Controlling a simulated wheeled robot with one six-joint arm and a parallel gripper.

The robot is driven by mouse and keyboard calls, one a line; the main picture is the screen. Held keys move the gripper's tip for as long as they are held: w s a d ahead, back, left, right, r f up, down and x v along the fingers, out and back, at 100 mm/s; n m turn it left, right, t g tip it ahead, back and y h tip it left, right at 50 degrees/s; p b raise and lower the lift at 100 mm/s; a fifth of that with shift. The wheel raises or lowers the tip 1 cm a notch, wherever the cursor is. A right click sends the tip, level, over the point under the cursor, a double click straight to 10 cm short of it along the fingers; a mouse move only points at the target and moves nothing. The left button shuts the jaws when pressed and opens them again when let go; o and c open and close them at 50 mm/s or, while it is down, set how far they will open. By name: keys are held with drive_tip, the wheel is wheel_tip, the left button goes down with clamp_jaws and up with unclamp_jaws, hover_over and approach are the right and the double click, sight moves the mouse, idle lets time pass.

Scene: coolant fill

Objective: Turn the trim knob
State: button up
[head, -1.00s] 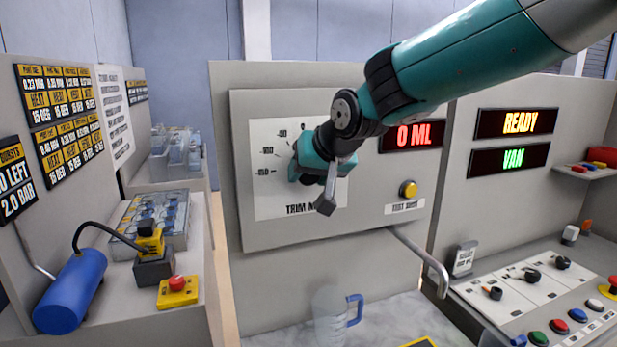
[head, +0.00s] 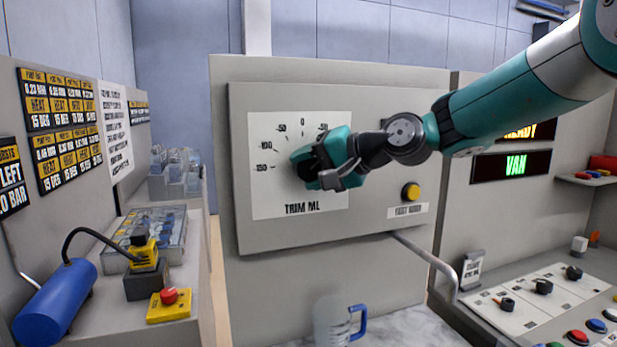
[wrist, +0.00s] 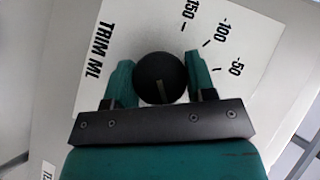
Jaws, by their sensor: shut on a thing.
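The black round trim knob (wrist: 161,78) sits on a white dial plate (head: 270,190) marked TRIM ML, with a scale that includes -150, -100, -50 and 0. My gripper (head: 306,166) also shows in the head view, shut on the knob from the front right. It hides most of the knob and the right part of the scale there.
A yellow button (head: 411,191) is on the panel right of the dial. A bent metal spout (head: 430,260) juts out below, and a clear jug with a blue handle (head: 335,322) stands under the panel. A green VAN display (head: 512,166) is at right.

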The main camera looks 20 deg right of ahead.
drive_tip(key=shift+f+m+y, duration=0.1)
drive_tip(key=shift+m+y, duration=0.3)
drive_tip(key=shift+b, duration=0.3)
drive_tip(key=o, duration=0.9)
drive_tip(key=v, duration=0.5)
drive_tip(key=b+v, duration=0.1)
drive_tip(key=v, duration=0.5)
drive_tip(key=b+v, duration=0.1)
drive_tip(key=v, duration=0.5)
drive_tip(key=shift+s+d+f, duration=0.2)
drive_tip(key=shift+s, duration=0.05)
